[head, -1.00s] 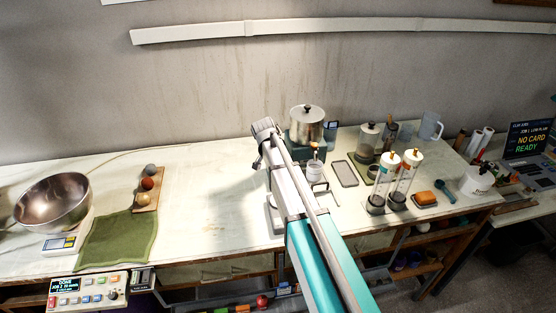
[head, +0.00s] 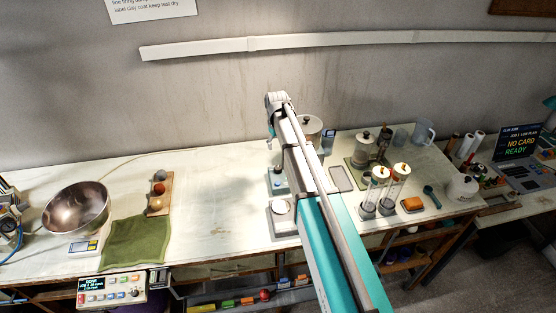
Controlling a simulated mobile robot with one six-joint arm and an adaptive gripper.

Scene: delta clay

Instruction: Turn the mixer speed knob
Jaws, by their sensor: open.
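A teal machine (head: 276,181), which looks like the mixer, stands on the table just left of my arm. A steel pot (head: 313,123) beside it is partly covered by my arm. A white unit with a round top (head: 281,208) sits in front of the teal machine. I cannot make out the speed knob; it is too small or hidden by my arm. My arm reaches up from the lower right across the table. My gripper (head: 269,141) is small at its far end, above and behind the teal machine; it is open and holds nothing visible.
A steel bowl (head: 75,208) on a scale, a green cloth (head: 136,241) and a board with balls (head: 158,203) are at left. A control box (head: 110,290) hangs at the front edge. Tubes (head: 388,187) and jars stand right.

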